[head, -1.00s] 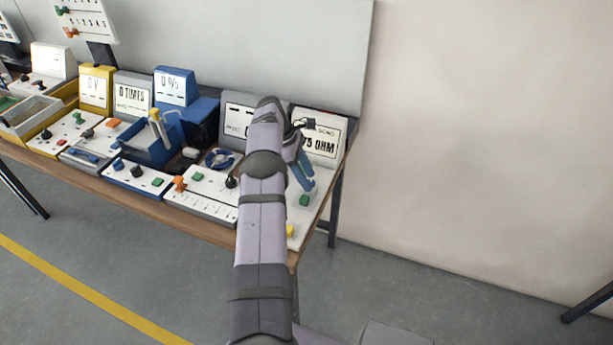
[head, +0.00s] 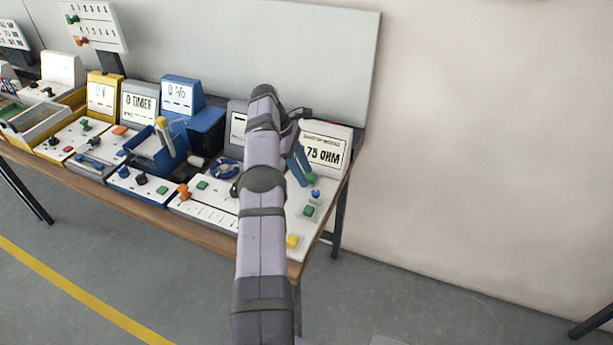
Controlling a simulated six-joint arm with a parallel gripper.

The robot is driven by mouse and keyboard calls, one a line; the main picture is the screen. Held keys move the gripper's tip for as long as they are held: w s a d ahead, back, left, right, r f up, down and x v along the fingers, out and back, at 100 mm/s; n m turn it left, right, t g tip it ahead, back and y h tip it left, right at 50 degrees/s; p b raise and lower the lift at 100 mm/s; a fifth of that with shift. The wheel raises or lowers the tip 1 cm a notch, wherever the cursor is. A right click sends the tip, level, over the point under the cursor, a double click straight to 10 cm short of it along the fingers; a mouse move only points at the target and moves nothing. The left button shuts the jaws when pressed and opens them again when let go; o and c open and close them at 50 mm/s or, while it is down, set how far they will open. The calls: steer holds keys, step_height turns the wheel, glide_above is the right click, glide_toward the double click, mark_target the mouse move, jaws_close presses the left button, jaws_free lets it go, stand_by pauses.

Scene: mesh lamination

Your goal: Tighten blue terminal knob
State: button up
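A small blue knob (head: 315,193) stands on the white panel of the rightmost station, whose display (head: 325,156) reads 75 OHM. It is clear of the fingers. My gripper (head: 302,178) has blue fingers and hangs above this panel, slightly up and left of the blue knob. A green knob (head: 311,179) shows right beside the fingertips; I cannot tell whether they touch it. My arm hides part of the gripper and the panel's left side, so the finger gap is unclear.
A green block (head: 308,211) and a yellow block (head: 292,241) sit nearer the panel's front edge. The wall is right of the table.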

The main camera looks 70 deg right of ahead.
steer(key=shift+w+r, duration=0.15)
steer(key=shift+r, duration=0.25)
step_height(320, 180, up, 4)
steer(key=m, duration=0.2)
glide_above(316, 192)
steer(key=s+d, duration=0.2)
steer(key=s, duration=0.1)
steer(key=s+a+r+t, duration=0.1)
steer(key=s, duration=0.2)
steer(key=w+f+t, duration=0.1)
steer(key=w, duration=0.1)
steer(key=w+f+n+t, duration=0.1)
steer(key=w+f, duration=0.1)
steer(key=w+a+f+t+y, duration=0.1)
steer(key=w, duration=0.1)
steer(key=shift+w+f+n, duration=0.1)
steer(key=shift+f+n, duration=0.2)
steer(key=shift+n, duration=0.1)
steer(key=shift+f+p, duration=1.05)
steer(key=shift+f, duration=2.65)
